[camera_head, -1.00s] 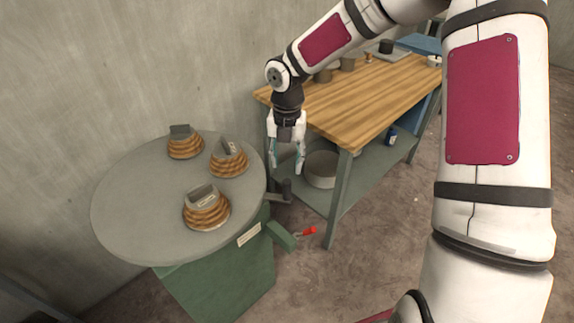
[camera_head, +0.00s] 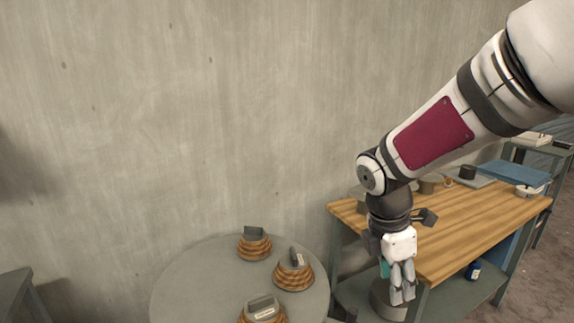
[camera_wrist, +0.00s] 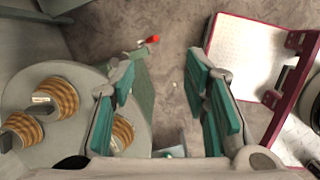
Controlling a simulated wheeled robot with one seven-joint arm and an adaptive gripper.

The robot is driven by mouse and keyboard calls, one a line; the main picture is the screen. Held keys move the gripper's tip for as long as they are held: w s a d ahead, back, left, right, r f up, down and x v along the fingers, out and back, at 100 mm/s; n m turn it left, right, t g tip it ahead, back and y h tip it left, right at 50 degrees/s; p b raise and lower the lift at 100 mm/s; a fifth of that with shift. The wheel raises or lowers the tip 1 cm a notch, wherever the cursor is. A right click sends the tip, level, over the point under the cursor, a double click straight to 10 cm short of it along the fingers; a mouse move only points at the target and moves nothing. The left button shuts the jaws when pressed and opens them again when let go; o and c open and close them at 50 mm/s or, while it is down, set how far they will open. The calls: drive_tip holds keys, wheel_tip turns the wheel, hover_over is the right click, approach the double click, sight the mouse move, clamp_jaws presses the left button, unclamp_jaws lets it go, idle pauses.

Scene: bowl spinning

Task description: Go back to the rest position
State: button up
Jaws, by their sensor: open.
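My gripper (camera_head: 398,285) hangs pointing down in front of the wooden workbench, to the right of the round grey table (camera_head: 195,290). Several ribbed wooden stacks with grey blocks on top stand on the round table: a back one (camera_head: 254,247), a right one (camera_head: 293,275) and a front one (camera_head: 262,314) cut by the lower picture edge. The stacks also show at left in the wrist view (camera_wrist: 60,95).
The wooden workbench (camera_head: 470,225) holds several pots and a tray, with a blue bottle (camera_head: 473,270) on its lower shelf. A red-tipped handle (camera_wrist: 150,40) sticks out near the round table's stand. A concrete wall (camera_head: 200,120) rises behind. My own red-edged base shows at right in the wrist view.

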drive_tip(key=s+r+m+t+y, duration=0.1)
drive_tip(key=s+r+m, duration=0.2)
drive_tip(key=s+m, duration=0.3)
drive_tip(key=s+r+m+t+y, duration=0.1)
drive_tip(key=s+r+m, duration=0.2)
drive_tip(key=s+m, duration=0.4)
drive_tip(key=s+a+r+m+t, duration=0.1)
drive_tip(key=s+r+m, duration=0.2)
drive_tip(key=s+m, duration=0.3)
drive_tip(key=shift+s+r+m+t+y, duration=0.3)
drive_tip(key=shift+s+m+y, duration=0.1)
drive_tip(key=shift+s, duration=0.25)
idle(0.4)
